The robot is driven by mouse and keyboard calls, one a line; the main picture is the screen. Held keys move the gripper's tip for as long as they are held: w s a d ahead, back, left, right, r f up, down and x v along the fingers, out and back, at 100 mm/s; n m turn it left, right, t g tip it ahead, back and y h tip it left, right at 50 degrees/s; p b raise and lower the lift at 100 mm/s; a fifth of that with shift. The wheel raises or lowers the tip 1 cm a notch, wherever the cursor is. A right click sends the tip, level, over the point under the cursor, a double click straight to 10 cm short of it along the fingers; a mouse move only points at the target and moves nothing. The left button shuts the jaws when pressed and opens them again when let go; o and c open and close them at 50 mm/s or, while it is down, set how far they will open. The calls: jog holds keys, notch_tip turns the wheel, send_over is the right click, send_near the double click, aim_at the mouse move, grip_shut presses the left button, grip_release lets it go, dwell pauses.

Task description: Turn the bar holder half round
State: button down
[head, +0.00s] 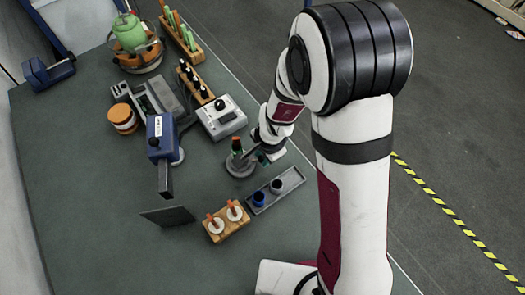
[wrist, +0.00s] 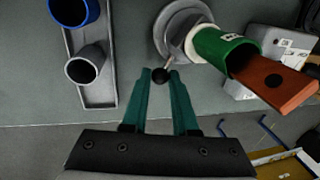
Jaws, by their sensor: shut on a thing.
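The bar holder (head: 239,164) is a grey round base on the bench, in the middle of the head view. In the wrist view the grey base (wrist: 180,27) carries a green sleeve (wrist: 222,48) with a reddish-brown bar (wrist: 277,82) sticking out to the lower right. A short lever with a black ball knob (wrist: 160,75) comes off the base. My gripper (wrist: 162,80) has its teal fingers closed on this knob. In the head view my gripper (head: 260,155) is at the right side of the holder, partly hidden by my wrist.
A grey tray (head: 291,175) with two cups lies just in front of the holder. A wooden block (head: 229,230) with two white discs stands nearer the front. A grey box (head: 222,119) with a black knob and a blue device (head: 159,131) stand behind and left.

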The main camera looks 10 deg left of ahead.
jog(key=shift+s+a+m+h, duration=0.1)
jog(key=shift+s+m+h, duration=0.1)
jog(key=shift+s+m, duration=0.7)
jog(key=shift+s+m+h, duration=0.2)
jog(key=shift+s+m, duration=0.2)
jog(key=shift+m, duration=1)
jog(key=shift+s+a+m+t+h, duration=0.25)
jog(key=shift+s+m, duration=0.25)
jog(key=shift+m, duration=0.65)
jog(key=shift+s+a+m+t+h, duration=0.15)
jog(key=shift+s+a+m, duration=0.25)
jog(key=shift+m, duration=0.75)
jog(key=shift+s+m, duration=0.25)
jog(key=shift+m, duration=0.05)
jog(key=c, duration=0.7)
grip_release()
jog(key=v, duration=1.5)
jog(key=shift+r, duration=0.4)
jog(key=shift+a, duration=0.1)
